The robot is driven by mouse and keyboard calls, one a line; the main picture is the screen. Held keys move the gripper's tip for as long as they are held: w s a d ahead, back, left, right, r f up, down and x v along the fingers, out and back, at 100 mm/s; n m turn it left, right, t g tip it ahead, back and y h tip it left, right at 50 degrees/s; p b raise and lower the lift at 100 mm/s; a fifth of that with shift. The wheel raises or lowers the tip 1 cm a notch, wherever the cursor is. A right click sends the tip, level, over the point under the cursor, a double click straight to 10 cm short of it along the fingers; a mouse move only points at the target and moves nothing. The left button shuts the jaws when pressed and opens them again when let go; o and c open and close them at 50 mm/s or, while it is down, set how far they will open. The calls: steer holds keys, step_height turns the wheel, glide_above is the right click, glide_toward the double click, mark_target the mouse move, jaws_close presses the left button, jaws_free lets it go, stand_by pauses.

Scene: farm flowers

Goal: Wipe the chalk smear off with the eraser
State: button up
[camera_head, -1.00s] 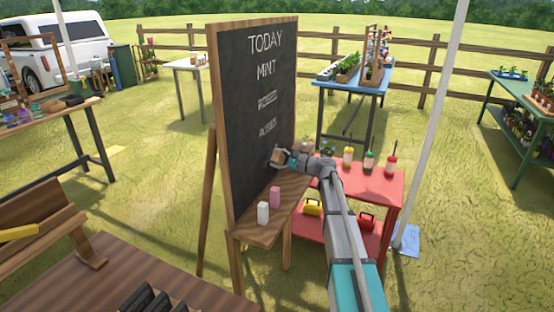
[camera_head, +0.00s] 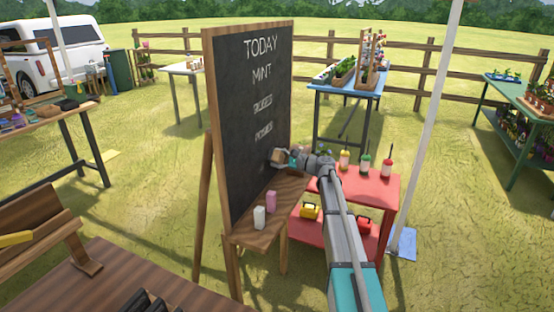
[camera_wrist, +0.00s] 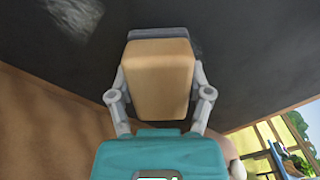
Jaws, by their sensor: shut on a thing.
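The chalkboard (camera_head: 245,150) stands on a wooden easel, with "TODAY" and "MINT" written above two smaller, blurred lines. My gripper (camera_head: 281,157) is at the board's lower right, just above the ledge. It is shut on the eraser (camera_wrist: 158,80), a tan block with a dark grey pad facing the board. I cannot tell whether the pad touches the board. The whitish chalk smear (camera_wrist: 75,12) shows on the board in the wrist view, up and left of the eraser. A fainter pale mark lies just right of the eraser. The smear is not clear in the head view.
The easel ledge (camera_head: 245,236) holds a white block (camera_head: 259,217) and a pink block (camera_head: 271,201). A red table (camera_head: 375,187) with several bottles stands right behind my arm. A white pole (camera_head: 436,130) rises to the right. Open grass lies left of the easel.

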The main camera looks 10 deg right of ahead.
mark_target(267, 161)
steer(key=shift+w+d, duration=0.1)
steer(key=shift+w, duration=0.05)
steer(key=shift+w+d+r, duration=0.1)
steer(key=shift+w+d, duration=0.3)
steer(key=shift+w, duration=0.3)
steer(key=shift+w+d, duration=0.4)
steer(key=shift+w, duration=0.25)
steer(key=shift+s, duration=0.15)
steer(key=shift+s+a, duration=0.45)
steer(key=shift+s, duration=0.25)
steer(key=shift+s+a, duration=0.4)
steer(key=shift+s, duration=0.3)
steer(key=shift+s+a, duration=0.1)
steer(key=shift+s+a, duration=1.1)
steer(key=shift+s, duration=0.2)
